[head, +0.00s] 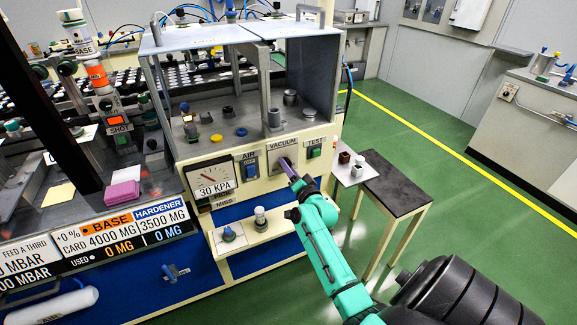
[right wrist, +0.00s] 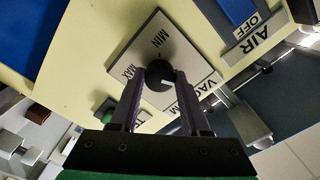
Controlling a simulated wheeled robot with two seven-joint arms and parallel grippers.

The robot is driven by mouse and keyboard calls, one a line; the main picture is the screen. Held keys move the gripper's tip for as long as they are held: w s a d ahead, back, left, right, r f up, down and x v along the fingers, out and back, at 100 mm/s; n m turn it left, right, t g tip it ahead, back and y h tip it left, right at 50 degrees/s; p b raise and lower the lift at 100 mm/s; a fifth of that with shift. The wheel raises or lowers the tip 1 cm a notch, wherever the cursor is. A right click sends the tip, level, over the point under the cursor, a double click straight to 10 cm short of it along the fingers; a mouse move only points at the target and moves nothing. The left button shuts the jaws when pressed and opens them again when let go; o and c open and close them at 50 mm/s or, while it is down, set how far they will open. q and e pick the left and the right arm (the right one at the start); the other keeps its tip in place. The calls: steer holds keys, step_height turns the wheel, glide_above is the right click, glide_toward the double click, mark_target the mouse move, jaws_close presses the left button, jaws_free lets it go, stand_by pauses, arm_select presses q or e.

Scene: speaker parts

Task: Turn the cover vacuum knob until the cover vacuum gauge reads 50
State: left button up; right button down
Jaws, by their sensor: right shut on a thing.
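The vacuum gauge (head: 209,176) is a white dial on the cream front panel in the head view, and its readout says 30 KPA. The vacuum knob (right wrist: 159,73) is round and black, on a grey plate (right wrist: 128,62) marked MIN, MAX and VACUUM. My right gripper (head: 290,170) reaches the knob at the panel. In the right wrist view its two dark fingers (right wrist: 160,88) are shut on either side of the knob, which partly hides between them. My left gripper is not in view.
A blue AIR switch (head: 250,167) is left of the knob and a green TEST switch (head: 314,151) is right of it. Below is a ledge (head: 250,238) with small fittings. A dark side table (head: 400,185) stands to the right.

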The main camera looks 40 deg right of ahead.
steer(key=m+p, duration=0.1)
steer(key=m, duration=0.7)
stand_by(0.5)
steer(key=shift+c, duration=1.9)
jaws_free()
steer(key=b+v, duration=0.1)
steer(key=v, duration=1.3)
steer(key=shift+s, duration=0.3)
steer(key=shift+f, duration=0.1)
